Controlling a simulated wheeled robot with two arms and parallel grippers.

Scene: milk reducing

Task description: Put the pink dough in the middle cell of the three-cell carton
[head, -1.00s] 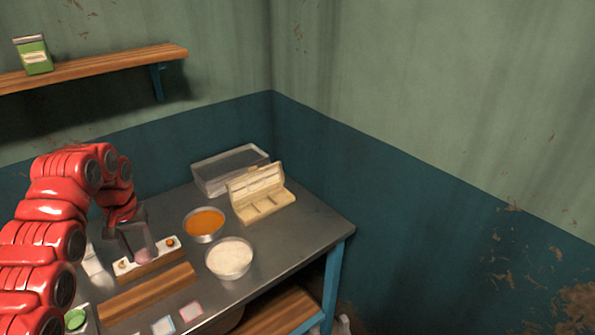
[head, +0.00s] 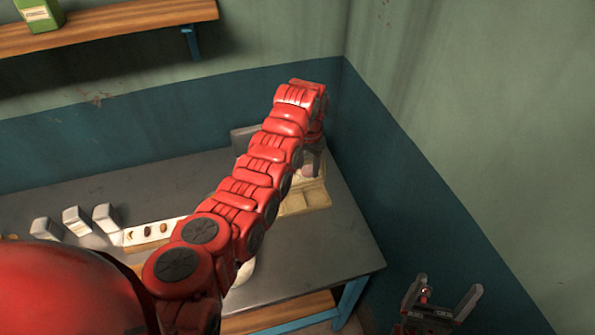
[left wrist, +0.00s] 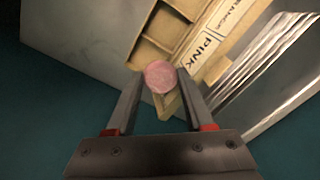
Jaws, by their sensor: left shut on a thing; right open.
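The pink dough (left wrist: 159,78) is a small round lump between the fingertips of my left gripper (left wrist: 159,75), which is shut on it. In the head view the dough (head: 308,172) shows beside my left gripper (head: 313,160), over the carton. The cream three-cell carton (head: 317,198) is open at the table's right end, partly covered by my left arm. In the left wrist view the carton (left wrist: 192,35) has lid labels, one reading "PINK". The dough hides part of the cells; I cannot tell its height above them. My right gripper (head: 446,287) is open and empty, right of the table.
A grey box (head: 240,135) stands behind my left arm at the table's back. A pale bowl (head: 244,272) is mostly hidden by the arm. Several white blocks (head: 76,220) and a small white tray (head: 152,233) are at the left. Walls close off the back and right.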

